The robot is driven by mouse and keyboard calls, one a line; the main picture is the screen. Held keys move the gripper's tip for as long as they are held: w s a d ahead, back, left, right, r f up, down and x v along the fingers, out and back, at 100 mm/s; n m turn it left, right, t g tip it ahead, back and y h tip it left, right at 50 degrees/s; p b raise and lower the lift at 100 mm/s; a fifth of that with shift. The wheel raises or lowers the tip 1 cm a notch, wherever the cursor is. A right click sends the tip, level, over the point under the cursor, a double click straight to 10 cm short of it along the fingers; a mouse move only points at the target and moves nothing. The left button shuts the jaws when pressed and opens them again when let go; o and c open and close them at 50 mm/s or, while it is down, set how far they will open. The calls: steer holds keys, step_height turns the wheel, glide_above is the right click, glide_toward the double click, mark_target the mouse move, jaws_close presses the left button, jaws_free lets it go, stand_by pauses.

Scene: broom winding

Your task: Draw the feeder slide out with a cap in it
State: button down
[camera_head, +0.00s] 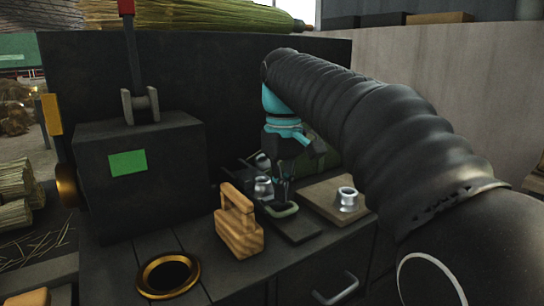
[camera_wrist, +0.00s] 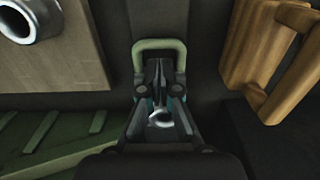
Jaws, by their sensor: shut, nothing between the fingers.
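The feeder slide shows a grey-green loop handle (camera_head: 288,211), and the handle also shows in the wrist view (camera_wrist: 158,45). My gripper (camera_head: 283,197) points down at this handle. In the wrist view its closed fingertips (camera_wrist: 158,66) appear within the loop's outline, with nothing between them. I cannot tell whether they touch the loop. A silver cap (camera_head: 264,187) sits just behind and left of the fingers. A shiny ring, apparently a cap (camera_wrist: 160,119), shows between the finger links in the wrist view. The slide's body is mostly hidden by my gripper.
A wooden block with a handle (camera_head: 238,228) stands close left of the slide. Another silver cap (camera_head: 347,199) stands on a board (camera_head: 322,197) to the right. A brass-rimmed hole (camera_head: 168,275) is at front left. A dark machine box (camera_head: 140,170) stands behind it.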

mark_target(282, 206)
steer(key=shift+f+b, duration=1.1)
steer(key=shift+f, duration=0.9)
stand_by(0.3)
steer(key=shift+s+d+b, duration=0.3)
steer(key=shift+s+d, duration=0.3)
steer(key=shift+s, duration=0.25)
steer(key=shift+s+d+b, duration=0.3)
steer(key=shift+s+d, duration=0.25)
steer(key=shift+s, duration=0.25)
steer(key=shift+w+a+r+p, duration=0.1)
steer(key=shift+r+p, duration=1.35)
steer(key=shift+p, duration=0.05)
steer(key=shift+w+a+r+p, duration=0.1)
steer(key=shift+r+p, duration=1.3)
steer(key=shift+p, duration=0.1)
step_height(282, 206, up, 2)
steer(key=shift+r, duration=0.15)
